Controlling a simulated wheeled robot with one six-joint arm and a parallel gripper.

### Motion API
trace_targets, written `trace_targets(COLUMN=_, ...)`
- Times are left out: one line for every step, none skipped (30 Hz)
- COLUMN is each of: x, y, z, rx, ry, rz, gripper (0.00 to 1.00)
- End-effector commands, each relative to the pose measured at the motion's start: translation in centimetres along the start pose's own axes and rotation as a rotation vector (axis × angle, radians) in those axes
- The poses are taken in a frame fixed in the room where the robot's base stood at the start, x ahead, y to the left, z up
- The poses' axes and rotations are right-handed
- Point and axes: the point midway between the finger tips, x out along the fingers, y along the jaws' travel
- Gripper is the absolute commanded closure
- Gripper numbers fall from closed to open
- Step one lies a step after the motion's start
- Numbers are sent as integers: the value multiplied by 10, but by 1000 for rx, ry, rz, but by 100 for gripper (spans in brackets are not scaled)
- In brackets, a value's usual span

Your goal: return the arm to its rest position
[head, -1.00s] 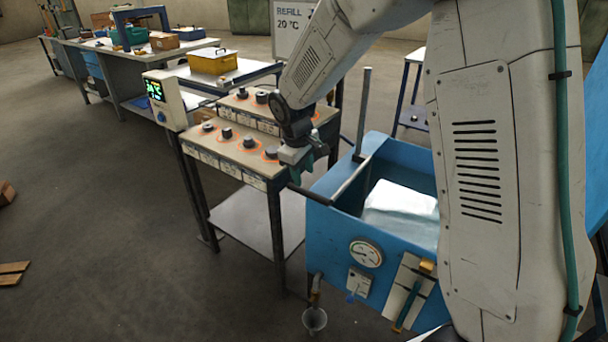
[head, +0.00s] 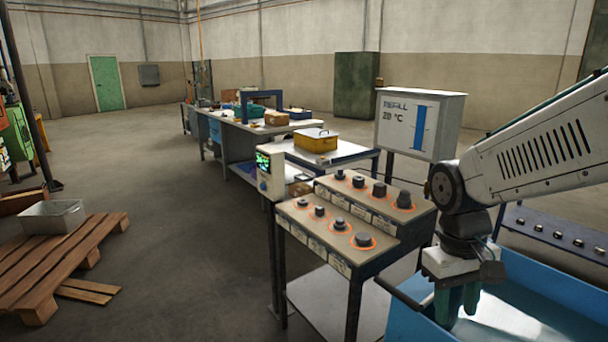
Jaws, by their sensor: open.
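My gripper (head: 456,305) hangs at the lower right, its green fingers pointing down with a gap between them. It is open and I see nothing held in it. It is over the near left part of the blue tank (head: 560,295), just right of the stepped rack (head: 350,262). My arm reaches in from the right edge, with its forearm roughly level. The fingertips are near the picture's bottom, and their height over the tank cannot be told.
The rack holds several dark cylindrical pieces in orange rings. A display post (head: 270,172) and a REFILL sign box (head: 420,124) stand by it. A yellow box (head: 316,141) sits on a table behind. A wooden pallet (head: 55,260) lies left; floor between is clear.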

Motion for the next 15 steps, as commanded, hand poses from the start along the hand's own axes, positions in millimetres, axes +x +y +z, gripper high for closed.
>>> trace_targets(x=-7, y=-1, z=20, rx=26, ry=13, rz=-10, gripper=59)
trace_targets(x=-10, y=-2, z=30, rx=40, ry=19, rz=-16, gripper=59)
trace_targets(x=-14, y=-3, z=43, rx=59, ry=26, rz=-23, gripper=59)
trace_targets(x=-16, y=-4, z=53, rx=73, ry=33, rz=-30, gripper=59)
trace_targets(x=-18, y=-5, z=62, rx=86, ry=40, rz=-36, gripper=59)
trace_targets(x=-20, y=-6, z=75, rx=102, ry=51, rz=-43, gripper=59)
trace_targets(x=-22, y=-7, z=83, rx=113, ry=61, rz=-47, gripper=59)
trace_targets(x=-24, y=-8, z=92, rx=123, ry=71, rz=-52, gripper=59)
trace_targets(x=-25, y=-10, z=102, rx=136, ry=87, rz=-58, gripper=59)
trace_targets(x=-26, y=-10, z=110, rx=145, ry=100, rz=-62, gripper=59)
trace_targets(x=-28, y=-11, z=116, rx=152, ry=114, rz=-65, gripper=59)
trace_targets(x=-29, y=-12, z=123, rx=159, ry=133, rz=-68, gripper=59)
trace_targets(x=-30, y=-12, z=128, rx=164, ry=147, rz=-69, gripper=59)
trace_targets(x=-31, y=-12, z=131, rx=168, ry=163, rz=-70, gripper=59)
trace_targets(x=-33, y=-12, z=135, rx=173, ry=184, rz=-69, gripper=59)
